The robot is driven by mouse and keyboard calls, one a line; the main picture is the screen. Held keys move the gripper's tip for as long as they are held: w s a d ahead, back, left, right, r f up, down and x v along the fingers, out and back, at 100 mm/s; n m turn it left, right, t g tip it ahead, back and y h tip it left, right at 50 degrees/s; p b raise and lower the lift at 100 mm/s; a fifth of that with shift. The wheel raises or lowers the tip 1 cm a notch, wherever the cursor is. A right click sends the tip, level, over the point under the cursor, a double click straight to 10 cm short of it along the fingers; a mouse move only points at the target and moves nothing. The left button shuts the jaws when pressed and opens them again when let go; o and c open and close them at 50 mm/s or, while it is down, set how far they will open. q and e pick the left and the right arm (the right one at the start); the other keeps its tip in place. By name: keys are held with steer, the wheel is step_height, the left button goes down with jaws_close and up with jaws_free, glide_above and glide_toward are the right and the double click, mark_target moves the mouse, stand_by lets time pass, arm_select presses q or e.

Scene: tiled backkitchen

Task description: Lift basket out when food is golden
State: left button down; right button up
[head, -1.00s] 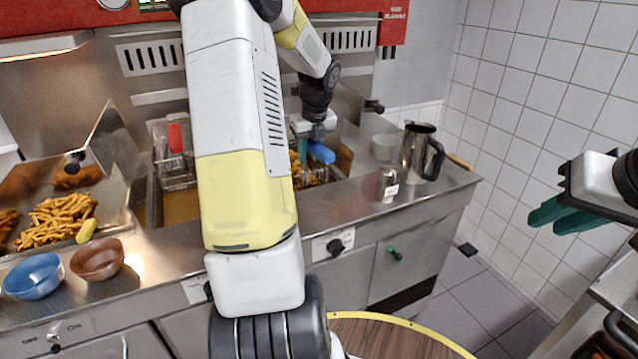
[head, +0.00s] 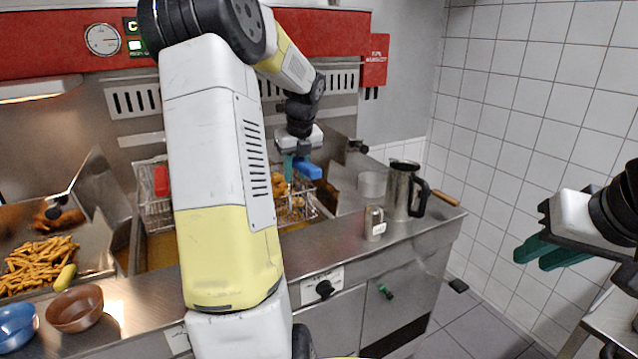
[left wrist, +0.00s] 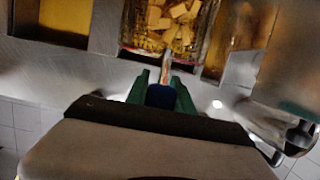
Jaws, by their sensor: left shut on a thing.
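The wire fryer basket (head: 318,213) holds golden-brown food (head: 280,186) and is over the right fryer well in the head view. Its blue handle (head: 307,169) is between the green fingers of my left gripper (head: 295,166), which is shut on it. In the left wrist view the blue handle (left wrist: 160,96) sits between both fingers, with golden chunks (left wrist: 172,22) in the basket ahead. Whether the basket is fully clear of the oil is hidden. My right gripper (head: 550,252) is empty at the right, its green fingers apart.
A second basket with a red handle (head: 161,181) is at the left well. A metal jug (head: 402,192) and a small shaker (head: 374,224) stand on the right counter. Fries (head: 38,262) and bowls (head: 75,308) are at the left.

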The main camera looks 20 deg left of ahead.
mark_target(295, 157)
arm_select(q)
steer(key=shift+r, duration=3.15)
